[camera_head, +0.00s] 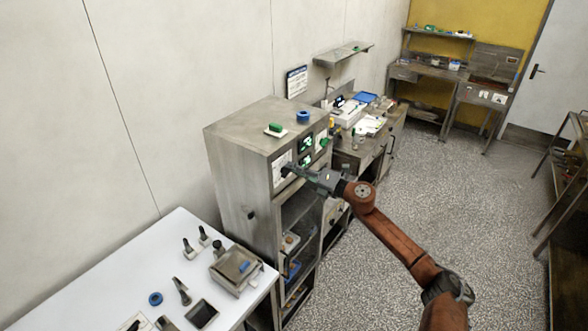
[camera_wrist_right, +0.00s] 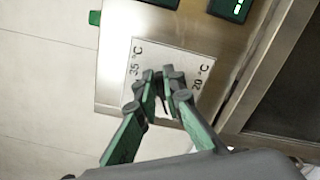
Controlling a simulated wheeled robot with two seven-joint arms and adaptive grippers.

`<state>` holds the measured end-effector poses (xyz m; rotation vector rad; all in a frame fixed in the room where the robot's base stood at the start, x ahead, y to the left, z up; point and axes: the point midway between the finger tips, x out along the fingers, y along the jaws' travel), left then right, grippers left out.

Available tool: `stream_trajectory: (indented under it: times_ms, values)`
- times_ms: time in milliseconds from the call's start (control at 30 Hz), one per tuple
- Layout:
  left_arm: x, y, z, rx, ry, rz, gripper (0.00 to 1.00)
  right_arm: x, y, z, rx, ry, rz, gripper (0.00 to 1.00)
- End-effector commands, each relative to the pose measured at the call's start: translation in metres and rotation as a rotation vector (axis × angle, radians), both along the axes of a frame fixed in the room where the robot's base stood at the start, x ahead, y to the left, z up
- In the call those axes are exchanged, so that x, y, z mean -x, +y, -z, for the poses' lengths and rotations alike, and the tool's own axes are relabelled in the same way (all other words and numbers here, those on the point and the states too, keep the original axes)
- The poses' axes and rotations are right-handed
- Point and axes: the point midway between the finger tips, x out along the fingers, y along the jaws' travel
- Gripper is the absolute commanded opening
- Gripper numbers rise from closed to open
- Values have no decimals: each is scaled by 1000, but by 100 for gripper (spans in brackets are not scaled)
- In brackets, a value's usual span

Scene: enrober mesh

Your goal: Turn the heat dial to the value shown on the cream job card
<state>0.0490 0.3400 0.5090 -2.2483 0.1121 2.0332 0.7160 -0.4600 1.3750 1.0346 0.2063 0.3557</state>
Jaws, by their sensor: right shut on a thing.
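The heat dial's white scale plate (camera_wrist_right: 190,62) is on the steel cabinet front, with "35 °C" and "20 °C" readable in the right wrist view. In the head view the same plate (camera_head: 282,160) is partly behind my right gripper (camera_head: 290,170). In the wrist view the right gripper's (camera_wrist_right: 162,82) dark fingertips are closed together at the middle of the plate, on the dial. The fingers hide most of the dial, so its pointer and setting cannot be read. My left gripper is out of view. I cannot make out a cream job card with a readable value.
The steel cabinet (camera_head: 236,160) has green-lit displays (camera_head: 306,144) beside the plate, and a green item (camera_head: 275,127) and a blue ring (camera_head: 303,117) on top. A white table (camera_head: 100,262) with tools stands at the front left. The speckled floor (camera_head: 450,200) at right is clear.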

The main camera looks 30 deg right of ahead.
Motion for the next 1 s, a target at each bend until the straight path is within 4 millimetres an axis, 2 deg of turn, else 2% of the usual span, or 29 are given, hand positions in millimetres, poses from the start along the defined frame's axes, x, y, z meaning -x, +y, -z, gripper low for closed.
stream_trajectory:
  times_ms: [133, 167, 400, 767, 867, 1000]
  values:
    - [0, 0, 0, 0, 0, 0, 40, -1, -2, -2, 0, -3, 5, 0]
    - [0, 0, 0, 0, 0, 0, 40, -1, -2, -2, 0, -3, 5, 9]
    - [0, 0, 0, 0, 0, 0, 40, 0, -1, -1, 1, -2, 3, 26]
    - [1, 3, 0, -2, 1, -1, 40, 3, -2, 0, 2, -1, 1, 26]
    - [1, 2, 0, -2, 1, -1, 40, 13, -7, 1, 1, 1, 2, 26]
    - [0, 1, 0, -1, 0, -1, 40, 36, -16, 2, 2, 2, 1, 26]
